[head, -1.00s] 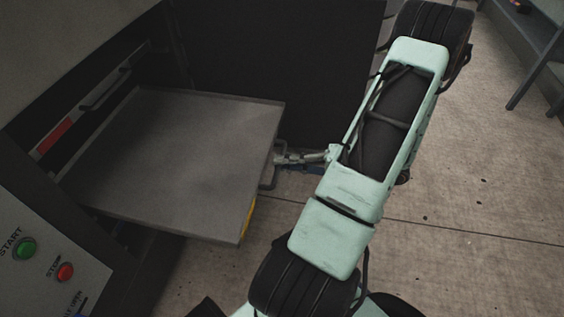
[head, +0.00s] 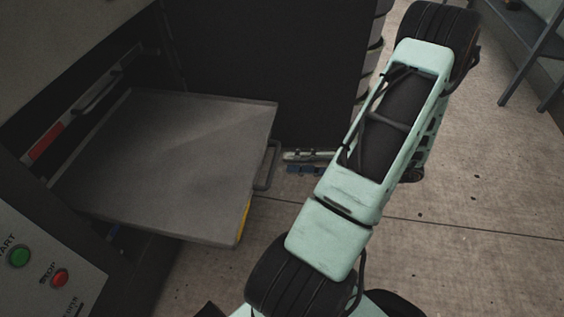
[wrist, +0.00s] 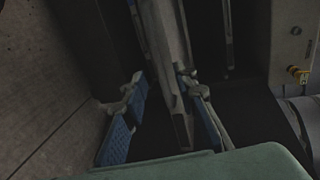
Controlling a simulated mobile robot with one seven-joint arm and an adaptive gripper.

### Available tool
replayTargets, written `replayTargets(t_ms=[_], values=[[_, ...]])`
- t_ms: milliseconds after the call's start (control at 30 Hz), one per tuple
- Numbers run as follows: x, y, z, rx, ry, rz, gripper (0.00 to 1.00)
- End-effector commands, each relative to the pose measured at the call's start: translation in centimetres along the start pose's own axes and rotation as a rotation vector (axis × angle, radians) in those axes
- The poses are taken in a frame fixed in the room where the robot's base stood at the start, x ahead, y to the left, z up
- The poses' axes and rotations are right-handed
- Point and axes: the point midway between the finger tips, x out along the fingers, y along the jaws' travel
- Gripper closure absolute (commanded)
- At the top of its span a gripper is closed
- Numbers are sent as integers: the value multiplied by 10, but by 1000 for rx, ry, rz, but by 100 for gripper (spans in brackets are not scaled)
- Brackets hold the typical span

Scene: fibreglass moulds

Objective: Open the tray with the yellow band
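The tray with the yellow band (head: 243,220) is a wide grey slab (head: 175,165) that stands pulled far out of the dark cabinet in the head view. Its bar handle (head: 268,165) is on its right-hand front side. Part of the gripper is hidden behind my arm in the head view.
Another front with a red band (head: 46,141) and a bar handle (head: 98,94) is at the left, behind the open tray. A control panel with green (head: 19,256) and red (head: 60,278) buttons is at lower left. Bare floor (head: 480,220) lies to the right.

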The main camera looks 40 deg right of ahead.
Motion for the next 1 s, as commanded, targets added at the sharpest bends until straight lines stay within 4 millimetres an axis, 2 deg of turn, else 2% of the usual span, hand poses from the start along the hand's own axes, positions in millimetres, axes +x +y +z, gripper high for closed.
replayTargets(t_ms=[33, 200, 400, 1000], values=[[-12, 1, -1, -2, 5, 3, 73], [-46, 0, 0, -1, 3, 2, 73], [-69, 0, 0, -1, 1, 1, 73], [-74, 0, 0, 0, 0, 0, 73]])
